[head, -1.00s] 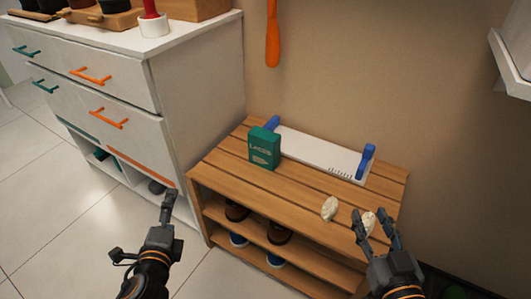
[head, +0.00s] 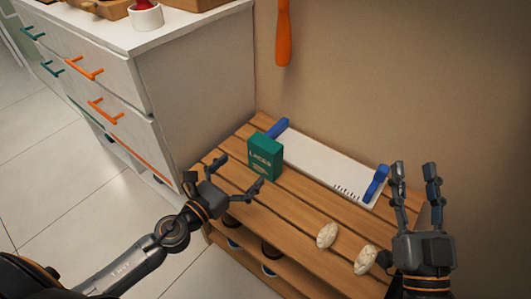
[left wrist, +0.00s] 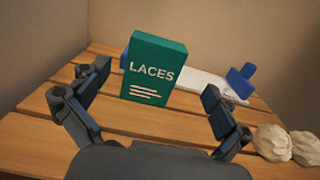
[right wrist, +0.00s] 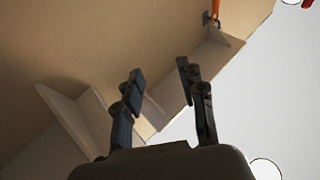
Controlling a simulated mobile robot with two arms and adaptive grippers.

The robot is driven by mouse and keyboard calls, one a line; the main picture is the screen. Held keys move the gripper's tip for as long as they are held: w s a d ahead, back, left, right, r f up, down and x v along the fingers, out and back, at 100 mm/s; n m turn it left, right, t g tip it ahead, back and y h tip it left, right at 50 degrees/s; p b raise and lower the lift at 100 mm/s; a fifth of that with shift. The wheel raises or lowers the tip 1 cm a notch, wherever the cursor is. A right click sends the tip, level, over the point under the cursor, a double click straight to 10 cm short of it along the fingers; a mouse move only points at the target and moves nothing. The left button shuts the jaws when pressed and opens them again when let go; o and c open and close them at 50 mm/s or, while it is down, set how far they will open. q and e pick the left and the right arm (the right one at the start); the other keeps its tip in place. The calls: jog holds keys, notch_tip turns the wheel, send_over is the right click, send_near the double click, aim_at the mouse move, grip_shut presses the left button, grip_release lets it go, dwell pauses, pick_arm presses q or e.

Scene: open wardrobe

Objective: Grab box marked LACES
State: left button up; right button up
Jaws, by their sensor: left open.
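The green box marked LACES (head: 265,157) stands upright on the slatted wooden bench (head: 290,212). In the left wrist view the LACES box (left wrist: 154,70) stands ahead, between the two fingers in the picture. My left gripper (head: 240,178) is open and empty, just in front of the box and apart from it; its fingers also show in the left wrist view (left wrist: 150,105). My right gripper (head: 415,170) is open and empty, raised over the right end of the bench; the right wrist view shows its spread fingers (right wrist: 160,85) pointing at the wall area.
A white tray (head: 325,165) with blue handles lies behind the box. Two crumpled pale lumps (head: 327,235) sit on the bench's front right. A white drawer cabinet (head: 190,100) stands at the left. An orange shoehorn-like object (head: 283,35) hangs on the wall. Shoes sit on the shelves below.

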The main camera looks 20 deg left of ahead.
aim_at(259, 151)
pick_arm(q)
jog(key=p+x, duration=0.1)
jog(key=x, duration=0.9)
jog(key=shift+w+a, duration=0.15)
pick_arm(e)
notch_tip(259, 151, down, 6)
jog(key=w+g+h, duration=0.1)
jog(key=g, duration=0.2)
jog(key=shift+w+d+g, duration=0.15)
jog(key=shift+d+g, duration=0.15)
jog(key=shift+g, duration=0.1)
pick_arm(q)
jog(key=shift+c, duration=0.2)
jog(key=c, duration=1.1)
